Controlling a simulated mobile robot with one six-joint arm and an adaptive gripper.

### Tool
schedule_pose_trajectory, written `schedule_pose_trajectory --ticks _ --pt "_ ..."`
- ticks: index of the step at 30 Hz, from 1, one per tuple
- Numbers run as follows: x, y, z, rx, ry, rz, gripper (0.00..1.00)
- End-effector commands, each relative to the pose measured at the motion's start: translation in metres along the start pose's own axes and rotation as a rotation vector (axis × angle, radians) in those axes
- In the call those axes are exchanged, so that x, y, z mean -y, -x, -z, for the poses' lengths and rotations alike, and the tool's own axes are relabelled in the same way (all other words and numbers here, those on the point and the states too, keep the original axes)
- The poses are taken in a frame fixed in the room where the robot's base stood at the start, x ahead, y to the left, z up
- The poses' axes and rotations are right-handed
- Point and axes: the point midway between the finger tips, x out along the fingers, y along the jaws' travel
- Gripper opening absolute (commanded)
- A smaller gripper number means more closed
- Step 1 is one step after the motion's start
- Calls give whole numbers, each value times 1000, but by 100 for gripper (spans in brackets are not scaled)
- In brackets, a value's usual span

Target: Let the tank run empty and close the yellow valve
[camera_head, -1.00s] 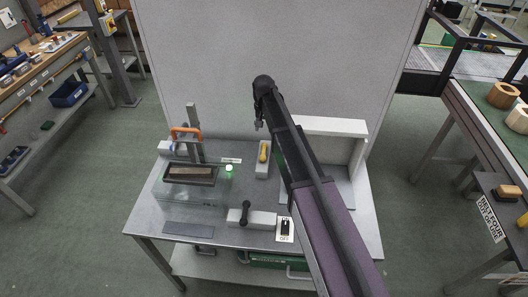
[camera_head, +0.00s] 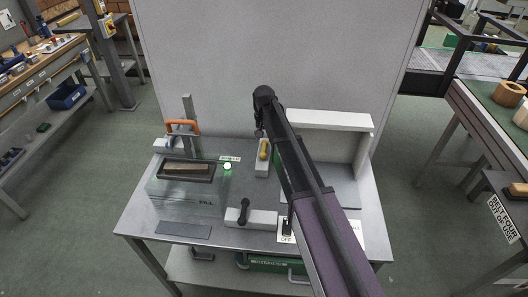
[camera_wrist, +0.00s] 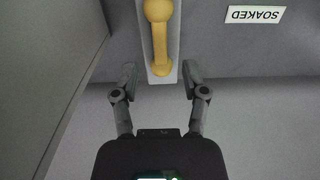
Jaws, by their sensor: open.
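The yellow valve (camera_head: 263,150) has a yellow handle on a pale block at the back middle of the bench. It also shows in the wrist view (camera_wrist: 159,42), lying lengthwise. My gripper (camera_wrist: 158,70) is open and empty, one finger on each side of the line of the yellow handle, near its lower end. In the head view my gripper (camera_head: 259,132) is just behind the yellow valve, partly hidden by my arm. The clear tank (camera_head: 178,199) stands on the left of the bench, with a brick (camera_head: 187,167) in a dark tray at its top. Its water level is unclear.
A black-handled valve (camera_head: 244,210) sits on a pale block in front, beside a switch marked OFF (camera_head: 286,226). A SOAKED label (camera_wrist: 255,15) lies near the yellow valve. A grey panel (camera_head: 270,60) rises behind the bench.

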Motion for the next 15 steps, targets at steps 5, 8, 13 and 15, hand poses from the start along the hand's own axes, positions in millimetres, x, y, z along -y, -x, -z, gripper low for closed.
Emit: schedule_pose_trajectory --ticks 5,8,13,15 --pt "0 -18 0 0 0 0 57" --pt "0 -26 0 0 0 0 57" --pt "0 -38 0 0 0 0 57" --pt "0 -43 0 0 0 0 57"
